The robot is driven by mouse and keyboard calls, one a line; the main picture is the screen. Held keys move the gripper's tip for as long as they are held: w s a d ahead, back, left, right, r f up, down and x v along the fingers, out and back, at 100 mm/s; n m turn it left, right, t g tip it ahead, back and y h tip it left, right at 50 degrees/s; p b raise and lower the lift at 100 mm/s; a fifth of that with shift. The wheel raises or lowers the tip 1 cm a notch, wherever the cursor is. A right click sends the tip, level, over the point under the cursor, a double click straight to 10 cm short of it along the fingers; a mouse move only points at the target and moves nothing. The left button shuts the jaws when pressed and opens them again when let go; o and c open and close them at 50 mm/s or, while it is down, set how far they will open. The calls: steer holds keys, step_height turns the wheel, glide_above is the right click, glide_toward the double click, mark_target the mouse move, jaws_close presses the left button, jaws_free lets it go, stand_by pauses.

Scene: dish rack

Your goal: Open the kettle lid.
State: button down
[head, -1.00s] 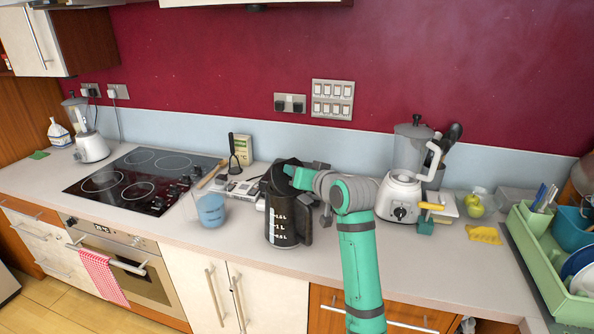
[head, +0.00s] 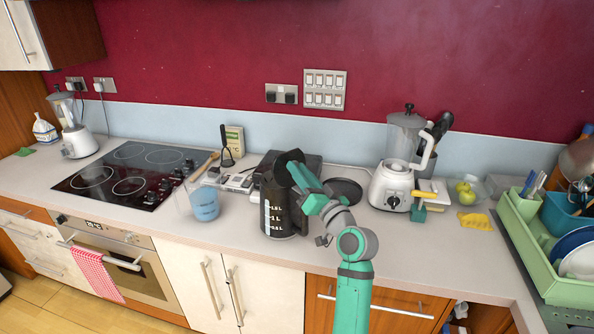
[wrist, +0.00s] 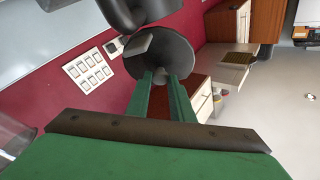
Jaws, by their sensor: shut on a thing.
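The black kettle (head: 280,214) with white level marks stands upright on the counter, left of my arm. Its dark lid (head: 288,158) is tilted up at the kettle's top. In the wrist view the lid shows as a dark round disc (wrist: 160,58) at my fingertips. My gripper (wrist: 165,78) is shut on the lid's edge. In the head view my gripper (head: 297,172) reaches the kettle's top from the right and covers part of it. The lid's hinge cannot be made out.
A measuring jug (head: 204,203) with blue content stands left of the kettle. A dark round pan (head: 344,190) lies behind my arm. A blender (head: 396,185) stands to the right, and a green dish rack (head: 540,240) at the far right. The front counter is clear.

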stand_by(0.3)
steer(key=c, duration=1.5)
jaws_free()
steer(key=shift+c, duration=0.2)
